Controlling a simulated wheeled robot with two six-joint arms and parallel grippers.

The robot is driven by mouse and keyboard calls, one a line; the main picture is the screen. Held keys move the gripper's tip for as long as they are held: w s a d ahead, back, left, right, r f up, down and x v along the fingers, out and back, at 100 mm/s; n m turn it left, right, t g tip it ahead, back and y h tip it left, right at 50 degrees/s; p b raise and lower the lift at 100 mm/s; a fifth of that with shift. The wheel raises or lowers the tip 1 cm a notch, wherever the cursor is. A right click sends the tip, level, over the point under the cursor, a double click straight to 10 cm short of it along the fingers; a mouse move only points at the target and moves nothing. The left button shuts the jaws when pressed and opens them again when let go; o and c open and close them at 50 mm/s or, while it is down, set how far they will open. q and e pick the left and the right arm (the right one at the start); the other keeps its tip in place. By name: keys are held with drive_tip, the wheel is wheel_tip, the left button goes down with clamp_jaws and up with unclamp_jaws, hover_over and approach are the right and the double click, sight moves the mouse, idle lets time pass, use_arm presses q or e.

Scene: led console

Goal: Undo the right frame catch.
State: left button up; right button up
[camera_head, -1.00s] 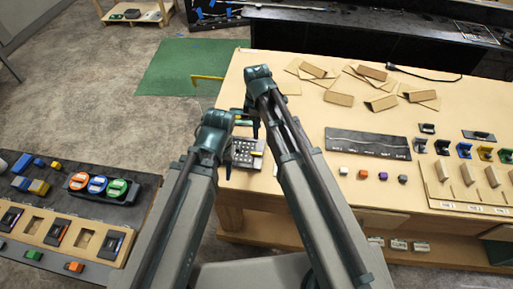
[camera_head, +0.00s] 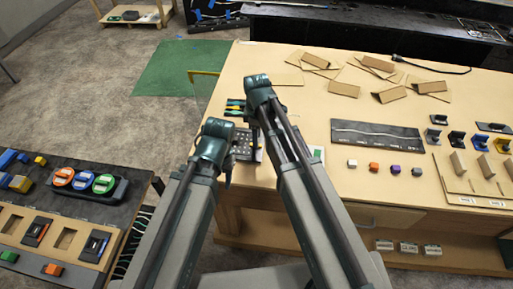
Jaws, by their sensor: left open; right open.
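A small dark console panel with rows of light buttons (camera_head: 243,148) lies at the left end of the wooden table, largely hidden behind my arms. I cannot make out its right frame catch. My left gripper (camera_head: 228,180) points down at the panel's near left side, with its fingers small and dark. My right gripper (camera_head: 254,136) points down over the panel's right part. Both are open, and I see nothing held in either. I cannot tell whether either touches the panel.
Small coloured items (camera_head: 235,107) lie just behind the panel. Cardboard pieces (camera_head: 390,92), a dark strip (camera_head: 376,134) and small coloured blocks (camera_head: 394,169) occupy the wooden table (camera_head: 300,115). A dark bench (camera_head: 110,205) with coloured parts stands at left, with floor between.

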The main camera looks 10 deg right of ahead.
wheel_tip(320, 180, down, 3)
drive_tip(key=shift+r+b, duration=0.2)
drive_tip(key=shift+b, duration=0.6)
use_arm(q)
wheel_tip(320, 180, down, 2)
drive_tip(key=shift+f, duration=0.25)
use_arm(e)
clamp_jaws()
